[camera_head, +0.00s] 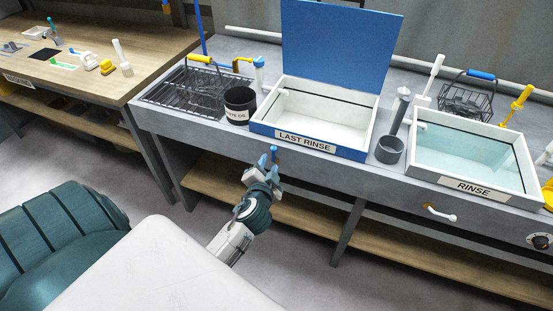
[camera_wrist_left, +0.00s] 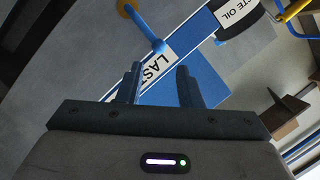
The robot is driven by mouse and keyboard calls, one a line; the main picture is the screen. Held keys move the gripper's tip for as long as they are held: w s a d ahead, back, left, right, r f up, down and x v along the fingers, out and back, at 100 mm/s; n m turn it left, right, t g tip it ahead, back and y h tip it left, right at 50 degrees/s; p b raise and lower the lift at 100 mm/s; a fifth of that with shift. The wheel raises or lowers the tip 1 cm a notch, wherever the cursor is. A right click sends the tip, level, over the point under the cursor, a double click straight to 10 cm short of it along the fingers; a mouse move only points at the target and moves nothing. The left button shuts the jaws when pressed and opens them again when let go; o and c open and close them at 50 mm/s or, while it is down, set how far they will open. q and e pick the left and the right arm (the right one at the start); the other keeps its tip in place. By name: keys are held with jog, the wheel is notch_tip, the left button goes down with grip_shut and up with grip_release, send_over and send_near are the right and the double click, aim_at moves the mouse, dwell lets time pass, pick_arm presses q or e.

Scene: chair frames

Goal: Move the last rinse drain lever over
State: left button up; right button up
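The last rinse basin (camera_head: 352,148) is a white-lined tray with a blue front and a raised blue lid, labelled LAST RINSE. Its drain lever (camera_head: 274,151) shows as a small blue piece at the counter front below the basin, partly hidden by my gripper. In the left wrist view the blue lever (camera_wrist_left: 143,28) runs from a yellow ring mount to a rounded end. My left gripper (camera_head: 264,169) is open at the lever. In the left wrist view its two fingers (camera_wrist_left: 159,72) are apart, with the lever's end just beyond the gap. Contact is unclear. My right gripper is not in view.
A black waste oil pot (camera_head: 240,105) and a wire rack (camera_head: 185,92) stand left of the basin. The rinse basin (camera_head: 470,151) is at right, with a white-handled lever (camera_head: 440,214) on the front below it. A shelf (camera_head: 410,262) runs under the counter.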

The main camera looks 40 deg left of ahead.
aim_at(274, 152)
pick_arm(q)
jog(key=b+x, duration=0.1)
jog(key=x, duration=0.7)
jog(key=shift+a+f+b, duration=0.1)
jog(key=shift+f+b, duration=0.05)
jog(key=shift+b, duration=0.2)
jog(key=c, duration=0.4)
jog(key=shift+d, duration=0.2)
jog(key=shift+c, duration=0.2)
jog(key=shift+w+d+f, duration=0.1)
jog(key=shift+d+f, duration=0.15)
jog(key=shift+d, duration=0.8)
jog(key=shift+c, duration=0.4)
jog(key=shift+f, duration=0.1)
